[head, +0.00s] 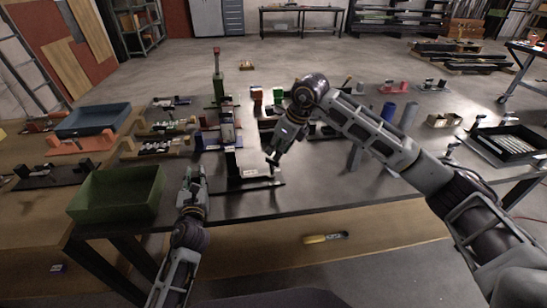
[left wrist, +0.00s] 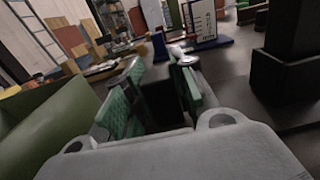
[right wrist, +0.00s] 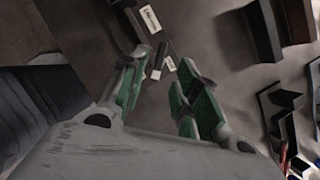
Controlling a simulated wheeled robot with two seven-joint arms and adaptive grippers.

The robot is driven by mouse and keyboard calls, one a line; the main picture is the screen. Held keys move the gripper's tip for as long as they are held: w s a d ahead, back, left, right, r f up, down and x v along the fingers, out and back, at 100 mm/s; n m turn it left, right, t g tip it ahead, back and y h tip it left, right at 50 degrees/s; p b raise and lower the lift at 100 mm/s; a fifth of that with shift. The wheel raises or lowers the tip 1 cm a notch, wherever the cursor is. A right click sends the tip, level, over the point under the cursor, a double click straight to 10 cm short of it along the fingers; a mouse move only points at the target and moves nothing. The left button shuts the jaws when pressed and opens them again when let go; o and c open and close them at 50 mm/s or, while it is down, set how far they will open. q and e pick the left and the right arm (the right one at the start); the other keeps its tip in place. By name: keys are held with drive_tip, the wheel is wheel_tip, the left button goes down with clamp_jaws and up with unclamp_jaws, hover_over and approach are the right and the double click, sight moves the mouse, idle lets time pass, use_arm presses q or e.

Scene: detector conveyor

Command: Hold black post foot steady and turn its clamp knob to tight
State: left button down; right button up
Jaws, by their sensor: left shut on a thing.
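A black base (head: 262,185) with an upright black post (head: 231,163) at its left end and a white label stands near the table's front edge. In the left wrist view a large black post (left wrist: 285,65) stands right of the fingers, apart from them. My left gripper (head: 193,174) is left of the base, shut on a dark block (left wrist: 160,96); I cannot tell whether this is part of a post foot. My right gripper (head: 272,158) is open above the base's right end. Its wrist view shows a labelled black part (right wrist: 150,22) beyond the fingertips. I cannot make out the knob clearly.
A green bin (head: 118,193) stands left of my left gripper, with a blue bin (head: 93,119) behind it. Several fixtures crowd the table behind the base. A black tray (head: 510,143) lies at the far right. A yellow-handled tool (head: 316,239) lies below the table's front edge.

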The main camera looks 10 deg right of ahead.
sight(272, 167)
drive_tip(key=shift+x, duration=2.55)
clamp_jaws()
